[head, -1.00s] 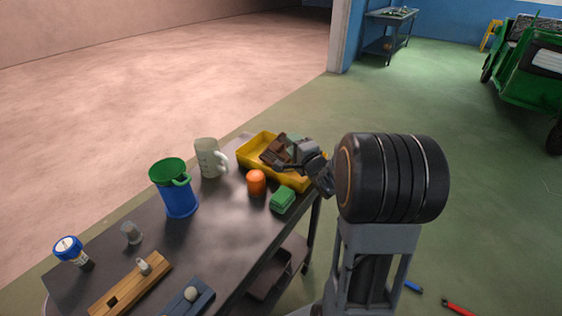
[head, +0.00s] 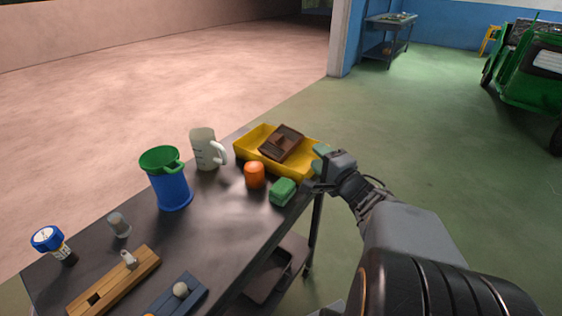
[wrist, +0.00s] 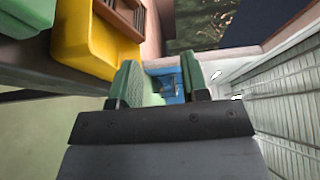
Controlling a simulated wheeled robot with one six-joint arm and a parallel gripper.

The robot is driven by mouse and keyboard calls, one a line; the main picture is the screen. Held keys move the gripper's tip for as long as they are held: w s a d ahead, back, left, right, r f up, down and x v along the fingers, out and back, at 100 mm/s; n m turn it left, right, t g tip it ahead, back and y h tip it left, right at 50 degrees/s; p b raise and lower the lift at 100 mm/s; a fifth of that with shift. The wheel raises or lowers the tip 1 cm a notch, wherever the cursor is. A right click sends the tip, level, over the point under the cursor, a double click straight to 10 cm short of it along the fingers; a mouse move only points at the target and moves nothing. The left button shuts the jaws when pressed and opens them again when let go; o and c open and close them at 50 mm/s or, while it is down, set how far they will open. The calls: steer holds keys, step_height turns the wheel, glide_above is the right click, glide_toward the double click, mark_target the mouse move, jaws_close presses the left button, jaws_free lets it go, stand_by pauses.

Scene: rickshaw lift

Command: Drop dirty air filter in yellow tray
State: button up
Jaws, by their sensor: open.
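The dirty air filter (head: 283,143) is a dark brown block. It lies tilted inside the yellow tray (head: 250,152) at the far end of the table, leaning on the tray's edge. Part of the filter also shows at the top of the wrist view (wrist: 122,16), in the yellow tray (wrist: 82,38). My gripper (head: 316,169) is open and empty, beside the tray's right end and apart from the filter. Its green-padded fingers (wrist: 160,84) show a gap between them in the wrist view.
A green block (head: 283,192) and an orange cylinder (head: 254,174) stand close to the tray. A jug (head: 205,149), a blue bucket (head: 169,187) and wooden holders (head: 118,281) are on the dark table (head: 215,237). Open floor lies to the right.

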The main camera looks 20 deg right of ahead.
steer(key=shift+s, duration=0.55)
step_height(320, 180, up, 8)
steer(key=w+n+g+h+p, duration=0.1)
steer(key=n+g+h+p, duration=0.45)
steer(key=p, duration=0.55)
steer(key=s+a+r+n+g+y+p, duration=0.3)
steer(key=s+a+n+g+p, duration=0.6)
steer(key=a, duration=0.4)
steer(key=shift+s+a+n+y+p, duration=0.45)
steer(key=shift+s+n, duration=0.15)
steer(key=shift+n, duration=0.65)
steer(key=shift+d, duration=0.1)
